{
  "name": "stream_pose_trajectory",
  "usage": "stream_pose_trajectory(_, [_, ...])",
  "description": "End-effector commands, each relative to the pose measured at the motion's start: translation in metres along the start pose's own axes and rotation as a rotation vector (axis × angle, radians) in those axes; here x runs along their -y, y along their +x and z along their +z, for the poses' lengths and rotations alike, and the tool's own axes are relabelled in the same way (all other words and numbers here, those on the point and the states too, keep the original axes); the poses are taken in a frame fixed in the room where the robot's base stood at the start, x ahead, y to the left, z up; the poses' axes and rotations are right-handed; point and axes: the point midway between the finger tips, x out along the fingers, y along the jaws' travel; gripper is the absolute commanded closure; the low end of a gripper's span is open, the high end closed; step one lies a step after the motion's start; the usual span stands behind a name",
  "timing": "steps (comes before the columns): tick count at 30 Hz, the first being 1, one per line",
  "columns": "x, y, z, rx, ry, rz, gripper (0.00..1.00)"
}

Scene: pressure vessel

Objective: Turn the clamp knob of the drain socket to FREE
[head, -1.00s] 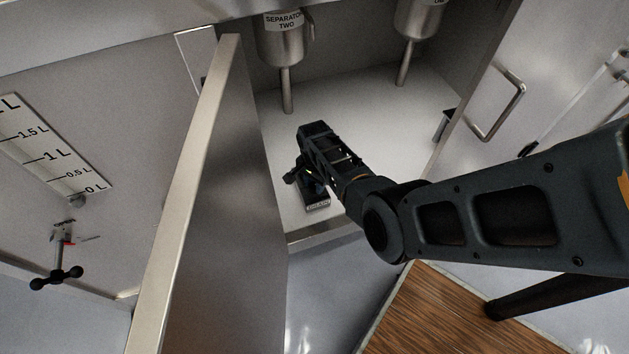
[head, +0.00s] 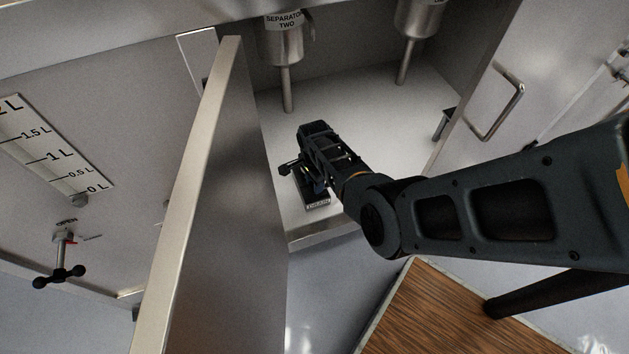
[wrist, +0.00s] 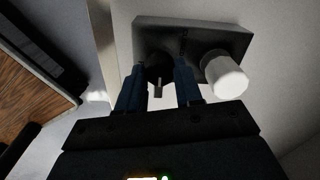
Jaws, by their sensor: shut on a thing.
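The drain socket's dark base plate (wrist: 180,28) shows in the wrist view, with a white round part (wrist: 226,76) standing out on its right. The dark clamp knob (wrist: 158,70) sits on the plate to the left of the white part. My gripper (wrist: 159,88) has its two blue fingers on either side of this knob and is shut on it. A pale mark on the knob points down in the picture. In the head view, the DRAIN label (head: 317,204) shows at the front of the socket. My gripper hides most of the socket there.
An open door panel (head: 205,190) stands left of the recess. Two metal separators (head: 281,42) with thin outlet pipes hang above the white recess floor (head: 375,110). A door with a handle (head: 497,100) is on the right. A black-handled valve (head: 59,276) is at far left.

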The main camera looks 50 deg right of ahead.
Motion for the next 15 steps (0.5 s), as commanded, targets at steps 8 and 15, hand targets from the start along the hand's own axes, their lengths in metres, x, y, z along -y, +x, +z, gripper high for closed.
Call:
stream_pose_trajectory(8, [0.0001, 0.0, -0.0006, 0.0, 0.001, 0.0, 0.5])
stream_pose_trajectory(15, [0.0, 0.0, -0.0002, 0.0, 0.0, 0.0, 0.4])
